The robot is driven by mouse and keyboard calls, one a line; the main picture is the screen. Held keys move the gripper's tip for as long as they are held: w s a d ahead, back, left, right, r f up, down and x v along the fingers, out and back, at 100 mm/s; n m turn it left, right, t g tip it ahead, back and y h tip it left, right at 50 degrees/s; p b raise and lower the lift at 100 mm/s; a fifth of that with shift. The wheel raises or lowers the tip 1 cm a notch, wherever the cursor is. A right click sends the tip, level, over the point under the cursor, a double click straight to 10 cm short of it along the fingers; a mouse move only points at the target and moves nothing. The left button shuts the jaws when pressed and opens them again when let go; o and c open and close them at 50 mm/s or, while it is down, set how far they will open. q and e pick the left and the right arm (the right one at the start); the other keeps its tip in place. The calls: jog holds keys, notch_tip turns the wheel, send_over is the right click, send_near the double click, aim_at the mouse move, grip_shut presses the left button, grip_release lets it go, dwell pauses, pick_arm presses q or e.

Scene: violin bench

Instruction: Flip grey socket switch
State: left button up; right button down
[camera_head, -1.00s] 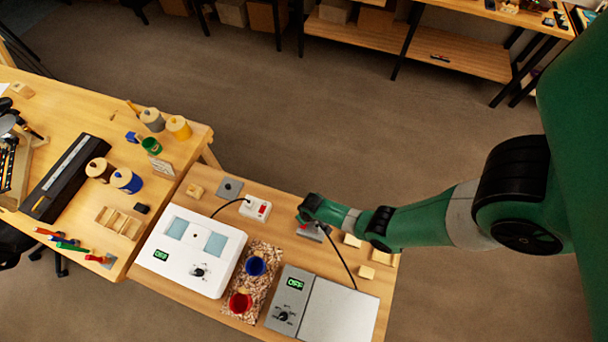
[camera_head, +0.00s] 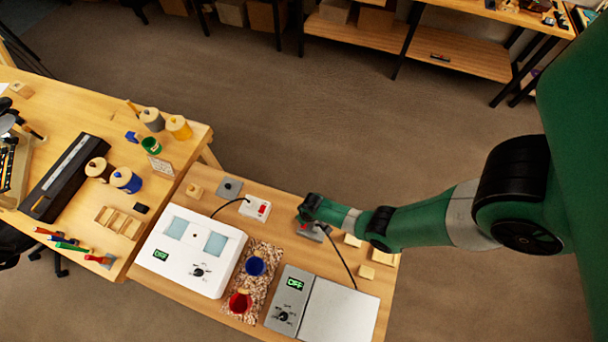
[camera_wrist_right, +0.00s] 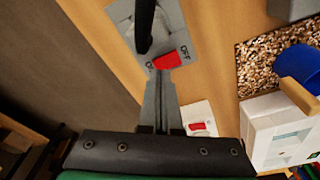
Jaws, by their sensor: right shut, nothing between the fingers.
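The grey socket (camera_wrist_right: 172,20) with its red switch (camera_wrist_right: 167,60) lies on the bench at the top of the right wrist view, a black plug and cable in it. "OFF" is printed at the switch's right end; the label at its left end is partly covered. My right gripper (camera_wrist_right: 161,78) is shut and empty, its tips right at the near edge of the switch. I cannot tell whether they touch or which way the switch is tipped. In the head view the grey socket (camera_head: 312,234) is partly hidden by my right wrist. My left gripper is out of view.
A white socket (camera_head: 257,208) with a red switch stands left of the grey one. A white device (camera_head: 178,273), a chip-covered mat with blue and red cups, and a grey device (camera_head: 340,310) reading OFF fill the bench front. Small wooden blocks (camera_head: 366,271) lie at right.

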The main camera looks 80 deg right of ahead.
jog(key=shift+f+b, duration=0.65)
jog(key=shift+f, duration=0.1)
jog(key=shift+r, duration=0.15)
notch_tip(320, 180, up, 7)
jog(key=p, duration=0.7)
dwell(0.5)
